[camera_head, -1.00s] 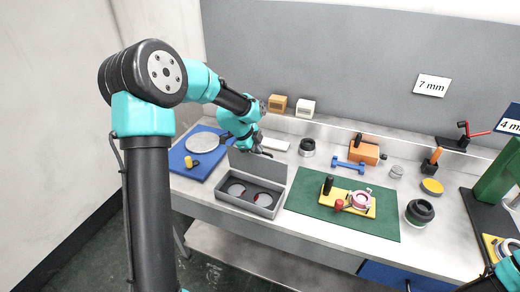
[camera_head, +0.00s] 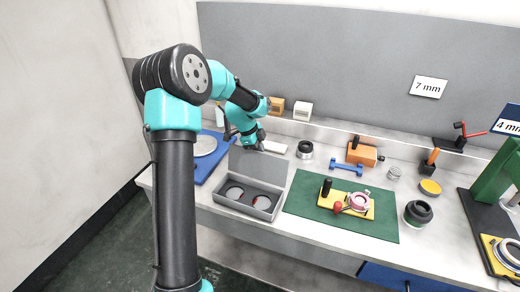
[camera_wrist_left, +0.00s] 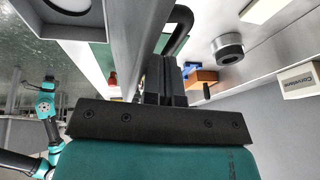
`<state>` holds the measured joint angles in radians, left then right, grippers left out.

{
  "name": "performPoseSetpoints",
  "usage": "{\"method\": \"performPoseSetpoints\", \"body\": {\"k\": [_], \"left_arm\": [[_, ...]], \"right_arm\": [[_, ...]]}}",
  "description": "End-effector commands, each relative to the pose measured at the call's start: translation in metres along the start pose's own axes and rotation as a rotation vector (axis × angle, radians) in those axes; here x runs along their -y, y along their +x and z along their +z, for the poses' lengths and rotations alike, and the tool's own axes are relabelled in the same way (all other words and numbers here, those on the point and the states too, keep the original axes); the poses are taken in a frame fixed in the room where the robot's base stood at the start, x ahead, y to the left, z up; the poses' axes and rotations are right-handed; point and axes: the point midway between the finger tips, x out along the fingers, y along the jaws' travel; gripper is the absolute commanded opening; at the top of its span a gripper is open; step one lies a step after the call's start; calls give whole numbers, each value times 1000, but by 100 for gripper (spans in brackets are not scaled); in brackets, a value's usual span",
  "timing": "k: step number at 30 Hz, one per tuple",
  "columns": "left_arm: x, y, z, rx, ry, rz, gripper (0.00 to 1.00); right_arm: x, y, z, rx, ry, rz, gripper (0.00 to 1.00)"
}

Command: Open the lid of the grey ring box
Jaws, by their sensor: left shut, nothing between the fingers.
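The grey ring box (camera_head: 226,202) stands near the front left of the bench. Its lid (camera_head: 258,166) is up, standing steeply at the box's back edge. Inside, two round recesses hold discs with a little red showing. My left gripper (camera_head: 262,146) is shut and empty, just behind the lid's top edge. In the left wrist view the closed black fingers (camera_wrist_left: 166,80) are beside the grey lid (camera_wrist_left: 128,40); I cannot tell whether they touch it. My right gripper is out of view.
A green mat (camera_head: 300,205) with a yellow fixture (camera_head: 350,208) lies right of the box. A blue board with a round plate (camera_head: 203,145) lies to the left. A black ring (camera_head: 305,149) and a white block (camera_head: 275,147) are behind. The wall closes off the back.

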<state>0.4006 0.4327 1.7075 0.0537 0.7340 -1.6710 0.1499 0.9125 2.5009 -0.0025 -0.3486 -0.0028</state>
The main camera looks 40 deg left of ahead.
Motion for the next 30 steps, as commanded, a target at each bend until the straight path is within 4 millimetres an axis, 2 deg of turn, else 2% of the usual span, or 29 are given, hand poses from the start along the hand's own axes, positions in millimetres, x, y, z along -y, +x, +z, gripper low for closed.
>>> {"method": "performPoseSetpoints", "body": {"k": [8,21,25,30], "left_arm": [[3,-16,-2,0,3,-1,0],[14,-84,-9,-1,11,2,0],[15,-93,-10,-2,12,4,0],[15,-96,-10,-2,13,5,0]], "right_arm": [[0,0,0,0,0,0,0],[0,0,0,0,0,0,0],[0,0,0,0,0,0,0],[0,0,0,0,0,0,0]]}}
